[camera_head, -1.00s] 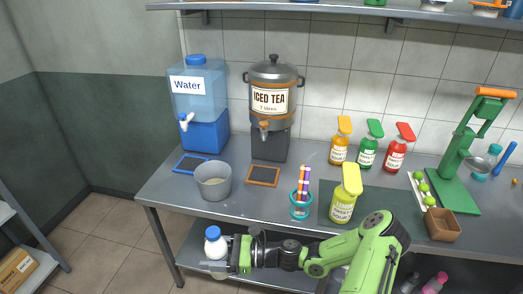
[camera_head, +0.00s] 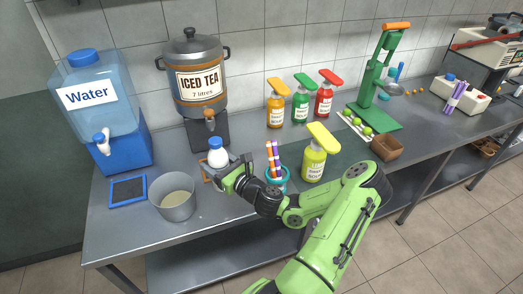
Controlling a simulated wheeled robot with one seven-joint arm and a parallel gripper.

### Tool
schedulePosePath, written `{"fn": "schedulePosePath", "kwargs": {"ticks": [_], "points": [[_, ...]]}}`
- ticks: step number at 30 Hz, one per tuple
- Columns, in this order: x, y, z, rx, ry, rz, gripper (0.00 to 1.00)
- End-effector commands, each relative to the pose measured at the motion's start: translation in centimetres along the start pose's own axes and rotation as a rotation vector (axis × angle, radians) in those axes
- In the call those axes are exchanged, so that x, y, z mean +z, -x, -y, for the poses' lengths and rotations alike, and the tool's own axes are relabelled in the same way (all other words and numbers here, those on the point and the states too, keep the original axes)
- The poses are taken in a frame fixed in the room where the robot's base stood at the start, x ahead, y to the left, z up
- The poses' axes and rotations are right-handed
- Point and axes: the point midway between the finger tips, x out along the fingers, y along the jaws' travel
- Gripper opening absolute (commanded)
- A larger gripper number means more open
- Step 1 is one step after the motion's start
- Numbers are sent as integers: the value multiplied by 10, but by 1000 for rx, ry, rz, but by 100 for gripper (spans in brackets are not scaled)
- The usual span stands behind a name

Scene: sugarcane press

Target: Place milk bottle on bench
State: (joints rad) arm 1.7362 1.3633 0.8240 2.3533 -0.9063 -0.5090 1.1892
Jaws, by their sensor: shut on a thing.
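The milk bottle (camera_head: 217,155) is white with a blue cap and looks upright. My gripper (camera_head: 222,172) is shut on it. The bottle is over the bench (camera_head: 225,209), in front of the iced tea dispenser and above a small dark tray with a wooden frame, which it and my gripper partly hide. I cannot tell whether the bottle's base touches anything, because my gripper covers its lower part.
A metal bucket (camera_head: 174,196) stands left of the bottle. Behind are the water dispenser (camera_head: 100,108) and iced tea dispenser (camera_head: 196,85). A teal cup with straws (camera_head: 276,178) and a yellow syrup bottle (camera_head: 315,158) stand close to the right. The bench's front left is clear.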

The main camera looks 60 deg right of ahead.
Motion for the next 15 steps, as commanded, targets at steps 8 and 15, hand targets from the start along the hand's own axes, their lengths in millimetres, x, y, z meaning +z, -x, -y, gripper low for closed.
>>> {"fn": "schedulePosePath", "kwargs": {"ticks": [8,15], "points": [[-55,0,-1,4,-6,4,20],[-90,0,-1,4,-4,3,20]]}}
